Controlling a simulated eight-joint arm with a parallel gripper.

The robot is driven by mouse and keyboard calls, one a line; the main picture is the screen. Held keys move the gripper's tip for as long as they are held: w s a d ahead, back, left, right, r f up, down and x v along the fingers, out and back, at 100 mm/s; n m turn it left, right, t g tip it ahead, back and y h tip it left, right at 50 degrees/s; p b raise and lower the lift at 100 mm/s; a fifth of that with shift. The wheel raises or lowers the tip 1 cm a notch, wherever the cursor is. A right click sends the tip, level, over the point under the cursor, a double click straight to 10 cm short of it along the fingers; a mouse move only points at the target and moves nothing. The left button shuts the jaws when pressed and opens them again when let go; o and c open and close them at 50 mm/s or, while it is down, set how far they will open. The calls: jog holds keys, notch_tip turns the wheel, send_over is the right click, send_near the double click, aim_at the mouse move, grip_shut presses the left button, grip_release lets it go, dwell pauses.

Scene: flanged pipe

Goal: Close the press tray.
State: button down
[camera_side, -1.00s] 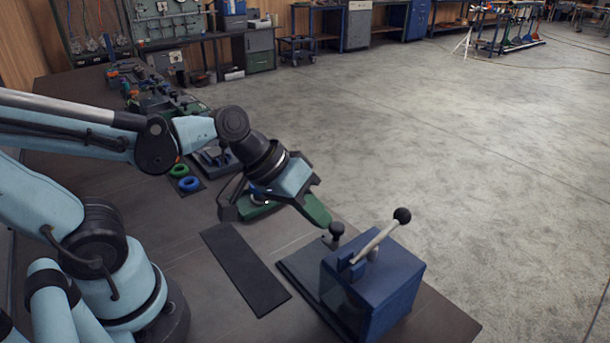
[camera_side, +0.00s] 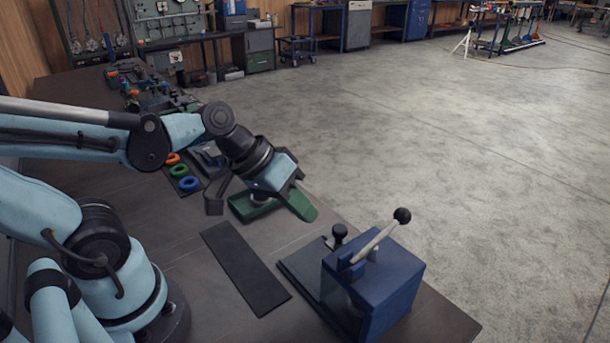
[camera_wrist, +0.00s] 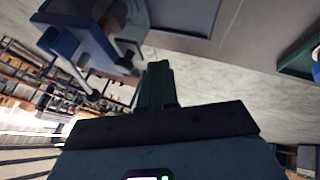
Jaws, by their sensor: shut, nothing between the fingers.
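The blue press (camera_side: 375,290) stands at the front right of the table, with a pale lever ending in a black ball (camera_side: 402,215). It also shows in the wrist view (camera_wrist: 70,43). The tray's black knob (camera_side: 339,232) stands just left of the press body, above a dark base plate (camera_side: 298,262). I cannot tell how far the tray sits inside. My gripper (camera_side: 306,212) is shut and empty, up and left of the knob and apart from it. Its green fingers (camera_wrist: 157,85) lie together in the wrist view.
A green tray (camera_side: 246,208) lies beneath my gripper. Orange, green and blue rings (camera_side: 189,183) lie on a dark mat behind. A bare black strip (camera_side: 245,268) lies left of the press. The table's right edge is close behind the knob.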

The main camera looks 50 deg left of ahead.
jog(key=a+v, duration=0.1)
jog(key=v, duration=0.9)
jog(key=w+a+f+m+t+y, duration=0.1)
jog(key=w+f+y, duration=0.3)
jog(key=w+f, duration=0.1)
jog(key=shift+a+f+m, duration=0.15)
jog(key=shift+f+m, duration=0.25)
jog(key=shift+f, duration=0.3)
